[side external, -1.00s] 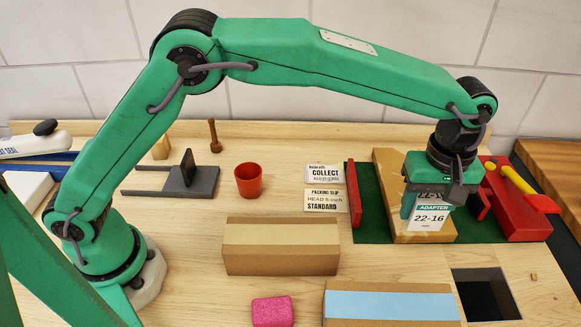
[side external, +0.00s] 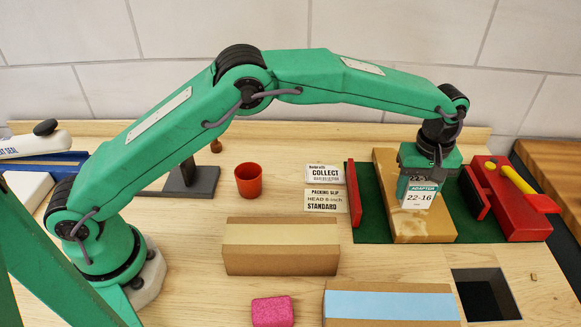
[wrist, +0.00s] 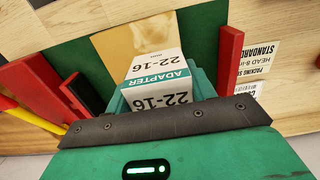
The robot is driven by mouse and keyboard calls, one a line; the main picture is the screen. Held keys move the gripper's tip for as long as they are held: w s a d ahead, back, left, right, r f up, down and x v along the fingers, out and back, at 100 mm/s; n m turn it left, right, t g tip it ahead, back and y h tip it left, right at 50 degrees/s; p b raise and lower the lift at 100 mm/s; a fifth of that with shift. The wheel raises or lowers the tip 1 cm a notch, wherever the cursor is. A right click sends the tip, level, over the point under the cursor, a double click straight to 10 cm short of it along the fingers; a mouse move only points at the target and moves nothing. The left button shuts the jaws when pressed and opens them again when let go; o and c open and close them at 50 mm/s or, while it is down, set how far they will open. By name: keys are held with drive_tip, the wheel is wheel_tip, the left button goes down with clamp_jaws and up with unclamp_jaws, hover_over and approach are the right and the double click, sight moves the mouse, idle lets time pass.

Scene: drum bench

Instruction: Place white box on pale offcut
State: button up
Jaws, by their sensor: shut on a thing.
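The white box (side external: 421,199), marked ADAPTER 22-16 with a teal band, is between the jaws of my gripper (side external: 418,183), which is shut on it. It is upright, over the pale offcut (side external: 399,170), a light wooden slab lying on a green mat. In the wrist view the white box (wrist: 155,80) sticks out past the jaws (wrist: 160,98), with the pale offcut (wrist: 110,48) beyond it. Whether the box's underside touches the offcut I cannot tell. The gripper hides part of the offcut.
A red fence (side external: 353,201) stands left of the offcut, and a red vise-like block (side external: 514,213) with a yellow-handled tool stands right. A square hole (side external: 484,293) is in the bench front.

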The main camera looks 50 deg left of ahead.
sight(413, 201)
drive_tip(key=shift+w+a+f, duration=0.15)
drive_tip(key=shift+w+a, duration=0.05)
drive_tip(key=shift+w, duration=0.1)
drive_tip(key=shift+f, duration=0.1)
drive_tip(key=shift+f, duration=1.95)
drive_tip(key=shift+f, duration=0.1)
drive_tip(key=o, duration=1)
drive_tip(key=shift+o, duration=0.2)
wheel_tip(413, 201, up, 12)
drive_tip(key=shift+f, duration=0.15)
drive_tip(key=shift+r, duration=0.3)
